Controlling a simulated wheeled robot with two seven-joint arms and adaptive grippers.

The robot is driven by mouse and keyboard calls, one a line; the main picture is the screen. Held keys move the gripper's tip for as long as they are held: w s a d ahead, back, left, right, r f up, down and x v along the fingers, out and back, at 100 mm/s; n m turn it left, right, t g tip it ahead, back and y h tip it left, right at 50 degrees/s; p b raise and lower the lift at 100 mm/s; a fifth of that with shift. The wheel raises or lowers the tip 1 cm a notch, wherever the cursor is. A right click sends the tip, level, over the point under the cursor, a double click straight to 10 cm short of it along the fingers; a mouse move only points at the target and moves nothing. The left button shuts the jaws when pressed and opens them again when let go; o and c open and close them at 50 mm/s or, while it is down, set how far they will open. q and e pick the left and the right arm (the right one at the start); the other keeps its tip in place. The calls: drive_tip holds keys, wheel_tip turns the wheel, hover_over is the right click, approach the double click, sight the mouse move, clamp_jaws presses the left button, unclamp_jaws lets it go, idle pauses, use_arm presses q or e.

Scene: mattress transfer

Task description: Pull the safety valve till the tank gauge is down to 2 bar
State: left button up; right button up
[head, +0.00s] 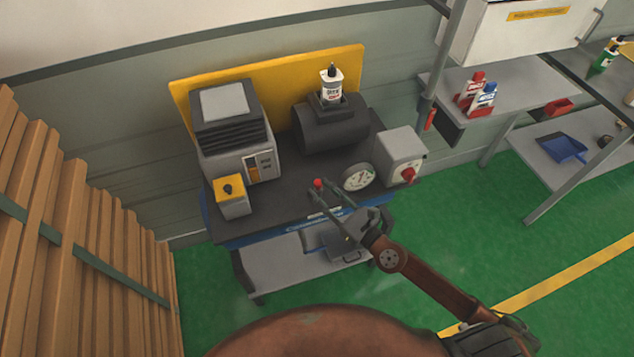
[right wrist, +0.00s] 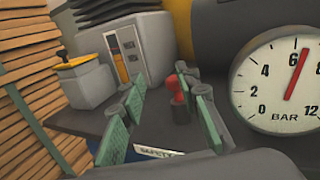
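The safety valve is a small post with a red knob (head: 318,183) near the bench's front edge; it also shows in the right wrist view (right wrist: 178,87). My right gripper (head: 321,191) is open at the valve, its fingertips close to the knob. In the right wrist view its green-padded fingers (right wrist: 167,92) stand apart, with the knob between them near the right finger. I cannot tell whether they touch it. The round white gauge (head: 358,177) stands right of the valve. Its red needle (right wrist: 298,75) points just past 6 bar. My left gripper is out of view.
The dark bench (head: 275,205) carries a grey machine (head: 240,155), a yellow-topped box (head: 232,198), a dark tank (head: 332,130) with a bottle on it, and a red-knobbed switch box (head: 398,152). Wooden slats (head: 80,235) stand left. Shelves (head: 510,88) stand right. Green floor is open at front right.

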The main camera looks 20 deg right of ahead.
drive_tip(key=s+d+f+n+y, duration=0.1)
drive_tip(key=s+d, duration=0.1)
drive_tip(key=s, duration=0.7)
drive_tip(key=shift+n, duration=0.3)
drive_tip(key=shift+d+f, duration=0.1)
drive_tip(key=shift+f, duration=0.05)
